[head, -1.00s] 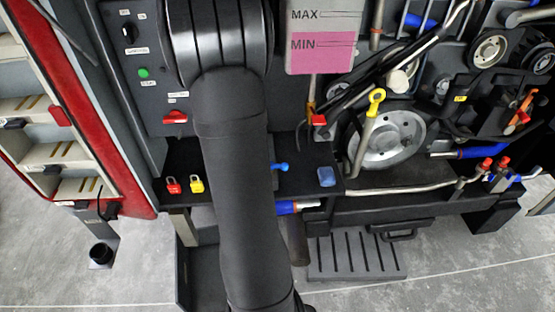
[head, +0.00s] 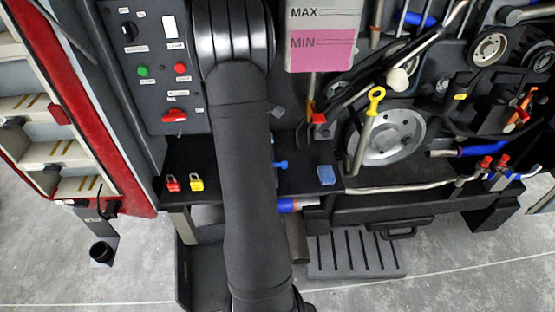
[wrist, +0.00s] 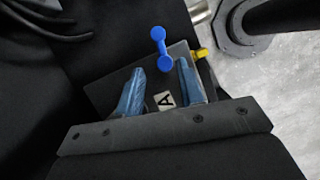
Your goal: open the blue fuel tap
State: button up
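The blue fuel tap (wrist: 160,48) has a slim handle with a round knob at each end. In the wrist view it stands just beyond my fingertips, roughly centred between them, over a dark box with a label "A". My gripper (wrist: 160,68) is open, with its two blue fingers apart and nothing held between them. I cannot tell whether a finger touches the tap's near knob. In the head view part of the blue tap (head: 281,164) shows just right of my arm, above the dark shelf. My arm hides the gripper's fingers there.
A blue block (head: 326,175) lies to the right. A brass fitting (wrist: 202,53) is beside the tap.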

jog(key=x, duration=0.8)
jog(key=shift+f, duration=0.2)
grip_shut()
